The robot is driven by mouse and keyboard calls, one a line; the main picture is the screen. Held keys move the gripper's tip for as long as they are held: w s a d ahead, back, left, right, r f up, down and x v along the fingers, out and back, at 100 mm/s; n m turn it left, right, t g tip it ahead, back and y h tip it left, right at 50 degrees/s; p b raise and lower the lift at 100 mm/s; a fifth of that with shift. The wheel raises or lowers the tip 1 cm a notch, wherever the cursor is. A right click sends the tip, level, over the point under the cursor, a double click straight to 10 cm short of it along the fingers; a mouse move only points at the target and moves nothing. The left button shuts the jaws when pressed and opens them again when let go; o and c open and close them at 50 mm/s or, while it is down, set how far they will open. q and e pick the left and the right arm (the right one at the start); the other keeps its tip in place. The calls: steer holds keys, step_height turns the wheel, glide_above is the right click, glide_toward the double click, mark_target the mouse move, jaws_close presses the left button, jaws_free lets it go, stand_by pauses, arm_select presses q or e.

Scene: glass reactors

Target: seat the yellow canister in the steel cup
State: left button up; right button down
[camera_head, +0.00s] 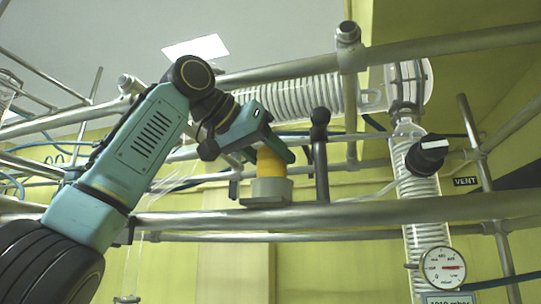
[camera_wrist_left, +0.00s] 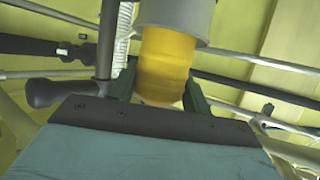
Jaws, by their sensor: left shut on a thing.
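The yellow canister (camera_head: 270,163) is upright, with its lower end at the mouth of the grey steel cup (camera_head: 271,190). The cup's wall hides that lower end, so I cannot tell how deep it sits. The cup rests on a small plate at the pipe rail. My left gripper (camera_head: 277,150) comes from the upper left and is shut on the canister's upper part. In the left wrist view, the canister (camera_wrist_left: 166,58) lies between the two dark green fingers (camera_wrist_left: 158,88), and the cup (camera_wrist_left: 180,18) surrounds its far end. My right gripper is not in view.
A dark-knobbed upright post (camera_head: 320,155) stands close right of the cup. A thick metal rail (camera_head: 340,214) runs just below it. Glass coil condensers (camera_head: 300,97) hang above and behind. A black-knobbed valve (camera_head: 428,155) and a pressure gauge (camera_head: 443,267) are farther right.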

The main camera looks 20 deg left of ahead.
arm_select(q)
steer(key=shift+f, duration=0.35)
stand_by(0.3)
steer(key=o, duration=1.1)
steer(key=shift+o, duration=0.3)
steer(key=shift+v, duration=3.5)
steer(key=shift+s+r, duration=0.1)
